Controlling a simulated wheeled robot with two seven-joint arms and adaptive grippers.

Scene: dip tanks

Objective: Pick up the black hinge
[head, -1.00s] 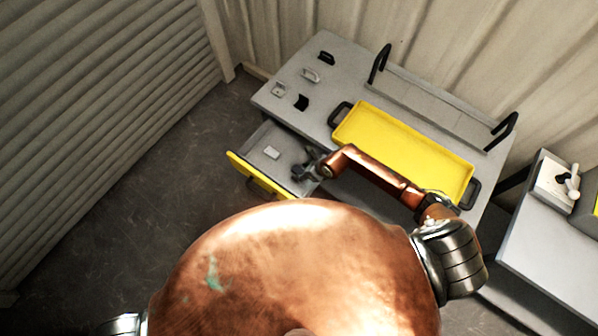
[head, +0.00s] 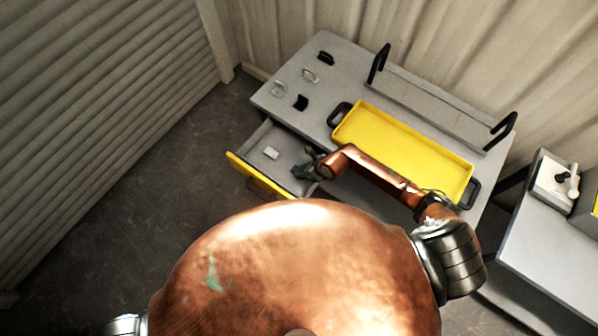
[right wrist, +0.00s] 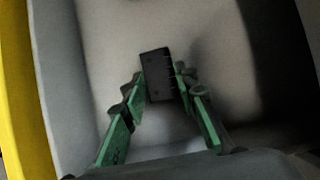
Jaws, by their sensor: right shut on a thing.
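The black hinge (right wrist: 156,74) shows in the right wrist view as a small dark plate between the green fingers of my right gripper (right wrist: 158,84). The fingers are shut on it, one on each side. Pale drawer floor shows beyond it. In the head view my right gripper (head: 305,167) is inside the open drawer (head: 237,161), near its right end. The hinge is too small or hidden to make out there. My left gripper is out of view.
A light piece (head: 271,153) lies in the drawer. Small dark and metal parts, including a black piece (head: 301,102), lie on the grey table (head: 345,75). A yellow tray (head: 400,142) with black handles sits beside them. The drawer's walls surround my right gripper.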

